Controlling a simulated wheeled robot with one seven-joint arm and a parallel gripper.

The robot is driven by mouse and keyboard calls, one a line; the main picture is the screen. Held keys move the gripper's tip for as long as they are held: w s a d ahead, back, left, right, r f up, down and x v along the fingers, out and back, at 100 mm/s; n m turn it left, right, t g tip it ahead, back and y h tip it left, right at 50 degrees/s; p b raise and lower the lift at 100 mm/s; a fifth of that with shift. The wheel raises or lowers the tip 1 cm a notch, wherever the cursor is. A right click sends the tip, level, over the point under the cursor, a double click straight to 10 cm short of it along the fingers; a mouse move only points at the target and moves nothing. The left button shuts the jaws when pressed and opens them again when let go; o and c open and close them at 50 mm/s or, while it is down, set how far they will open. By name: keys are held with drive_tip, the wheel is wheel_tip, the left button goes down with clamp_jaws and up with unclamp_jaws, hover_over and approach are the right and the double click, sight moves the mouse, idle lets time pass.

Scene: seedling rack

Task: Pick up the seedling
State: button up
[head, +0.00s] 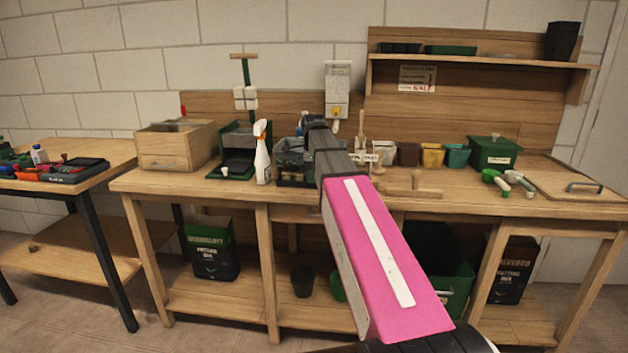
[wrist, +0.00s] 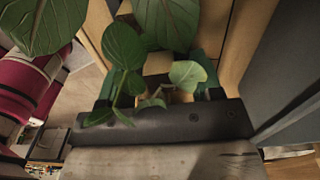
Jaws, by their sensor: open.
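The seedling shows in the wrist view as several broad green leaves (wrist: 122,46), some close to the camera and some between the fingers. Its stem and whatever it stands in are mostly hidden by the leaves and by the dark bar of my gripper. My gripper (wrist: 157,84) is open, with a greenish finger at each side of the leaves. I cannot tell whether a finger touches the plant. In the head view my arm reaches to the bench, and its links hide the gripper. I cannot make out the seedling there.
The wooden bench (head: 408,204) holds a wooden box (head: 170,150), a spray bottle (head: 262,155), small pots including a yellow one (head: 432,156), and a green lidded box (head: 494,152). A shelf (head: 480,61) hangs above at right. A side table (head: 110,165) stands at left.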

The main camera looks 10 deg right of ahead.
drive_tip(key=c, duration=1)
drive_tip(key=shift+r, duration=0.1)
